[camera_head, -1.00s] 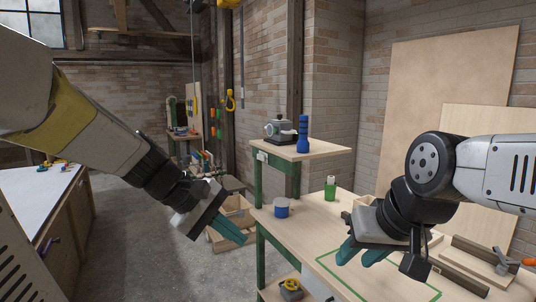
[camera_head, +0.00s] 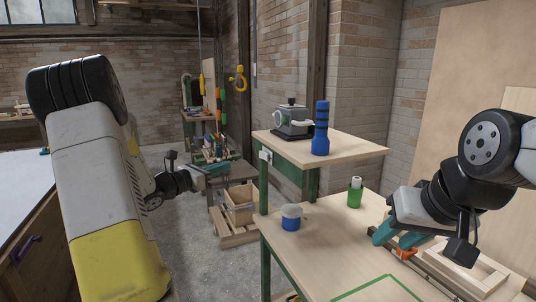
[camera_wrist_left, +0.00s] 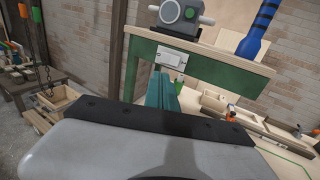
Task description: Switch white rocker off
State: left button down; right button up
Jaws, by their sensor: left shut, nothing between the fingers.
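The white rocker switch plate (camera_wrist_left: 178,57) is mounted on the green front rail of the raised shelf in the left wrist view. In the head view it is a small white patch (camera_head: 265,155) at the shelf's left end. My left gripper (camera_head: 220,168) has its teal fingers shut and empty, left of the plate and apart from it in the head view. In the wrist view the closed fingertips (camera_wrist_left: 161,84) point up toward the plate from below and left. I cannot tell the rocker's position. My right gripper (camera_head: 388,236) is over the bench, its teal fingers apart.
The raised shelf (camera_head: 345,150) holds a grey machine (camera_head: 293,121) and a blue bottle (camera_head: 321,130). Wooden crates (camera_head: 240,205) stand on the floor to the left.

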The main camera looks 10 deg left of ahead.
aim_at(264, 156)
dwell(0.3)
pick_arm(q)
jog(key=x, duration=1.4)
jog(key=shift+a, duration=0.1)
